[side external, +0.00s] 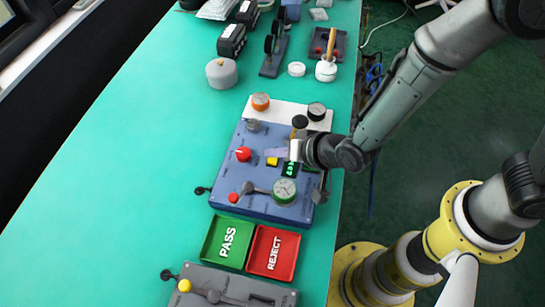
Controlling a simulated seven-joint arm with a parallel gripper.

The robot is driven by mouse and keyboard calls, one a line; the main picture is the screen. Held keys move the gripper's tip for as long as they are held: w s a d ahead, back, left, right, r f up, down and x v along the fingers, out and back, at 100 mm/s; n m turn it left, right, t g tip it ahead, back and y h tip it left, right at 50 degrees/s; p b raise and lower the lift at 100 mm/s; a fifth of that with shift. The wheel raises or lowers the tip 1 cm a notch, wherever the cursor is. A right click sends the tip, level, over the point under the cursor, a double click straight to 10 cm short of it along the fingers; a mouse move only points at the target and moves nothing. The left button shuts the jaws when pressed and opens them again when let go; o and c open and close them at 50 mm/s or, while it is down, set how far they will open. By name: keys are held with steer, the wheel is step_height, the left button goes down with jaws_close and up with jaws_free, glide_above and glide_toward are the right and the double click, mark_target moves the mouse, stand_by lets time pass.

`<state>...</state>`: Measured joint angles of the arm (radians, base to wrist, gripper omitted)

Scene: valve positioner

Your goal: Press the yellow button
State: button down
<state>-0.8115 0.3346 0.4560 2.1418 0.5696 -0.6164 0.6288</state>
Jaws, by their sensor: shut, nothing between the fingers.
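The yellow button (272,161) is a small yellow square on the blue valve positioner panel (225,178). It sits right of a red knob (243,154) and left of a small display with green digits (289,169). My gripper (272,153) is shut and empty, reaching in from the right over the panel. Its fingertips appear just beside the upper edge of the button in the picture. I cannot tell from this angle whether they touch it or hover above it.
A round green-rimmed gauge (284,191) and a grey lever stand on the panel's lower part. A green PASS tray (208,243) and a red REJECT tray (293,257) lie below it. The teal table (130,170) is clear at left.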

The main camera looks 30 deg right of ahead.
mark_target(276, 162)
steer(key=shift+r, duration=0.1)
steer(key=shift+r, duration=2.5)
steer(key=shift+w+d, duration=0.1)
steer(key=w+d+r+m+t, duration=0.1)
steer(key=w+d+r, duration=0.25)
steer(key=r, duration=0.25)
steer(key=w+d+r+m+t, duration=0.2)
steer(key=d+r, duration=0.3)
steer(key=r, duration=0.1)
steer(key=s+d+r+n, duration=0.1)
steer(key=s+d+r, duration=0.2)
steer(key=d+r, duration=0.65)
steer(key=s+d+r+n+g+h, duration=0.1)
steer(key=s+d+n, duration=0.15)
steer(key=s, duration=0.25)
steer(key=s+d+r+n+h, duration=0.1)
steer(key=s+d, duration=0.3)
steer(key=s, duration=0.2)
steer(key=s+d+f+n+g+h, duration=0.1)
steer(key=s+f+g, duration=0.4)
steer(key=s, duration=0.6)
steer(key=shift+d+f+n, duration=0.85)
steer(key=shift+f+n, duration=0.05)
steer(key=shift+n, duration=0.25)
